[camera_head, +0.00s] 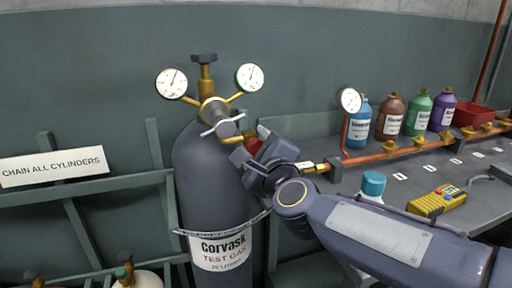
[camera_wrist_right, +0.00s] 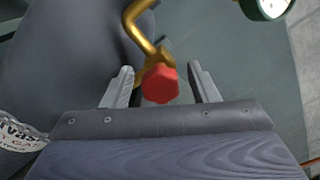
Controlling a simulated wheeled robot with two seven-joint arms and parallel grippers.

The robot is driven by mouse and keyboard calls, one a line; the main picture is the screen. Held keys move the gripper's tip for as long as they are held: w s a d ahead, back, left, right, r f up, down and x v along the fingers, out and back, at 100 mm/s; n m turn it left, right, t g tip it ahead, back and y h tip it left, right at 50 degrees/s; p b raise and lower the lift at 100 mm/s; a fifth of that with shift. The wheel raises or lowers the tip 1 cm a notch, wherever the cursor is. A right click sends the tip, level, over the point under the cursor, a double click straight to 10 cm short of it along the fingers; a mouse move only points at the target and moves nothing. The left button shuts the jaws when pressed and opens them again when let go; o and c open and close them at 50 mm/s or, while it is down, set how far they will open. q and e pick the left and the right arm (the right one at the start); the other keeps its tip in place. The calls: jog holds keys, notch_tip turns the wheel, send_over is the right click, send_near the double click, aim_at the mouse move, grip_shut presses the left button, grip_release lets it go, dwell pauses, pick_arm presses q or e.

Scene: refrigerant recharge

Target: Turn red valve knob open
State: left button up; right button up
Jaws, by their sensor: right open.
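The red valve knob (camera_wrist_right: 160,84) sits at the end of a brass pipe in the right wrist view. It lies between the two spread fingers of my right gripper (camera_wrist_right: 164,88), with gaps on both sides. In the head view the knob (camera_head: 253,144) is partly hidden behind my right gripper (camera_head: 246,152), which is beside the grey gas cylinder (camera_head: 212,185). The cylinder has a brass regulator (camera_head: 213,110) on top with two round gauges (camera_head: 172,83). My left gripper is not in view.
A grey bench (camera_head: 400,182) at the right holds a copper pipe (camera_head: 385,152), several coloured bottles, a red bin (camera_head: 473,115) and a yellow meter (camera_head: 436,200). A chain (camera_head: 225,228) runs around the cylinder. A rail rack (camera_head: 90,187) stands at the left.

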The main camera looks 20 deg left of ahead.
jog(key=shift+c, duration=0.4)
jog(key=c, duration=0.9)
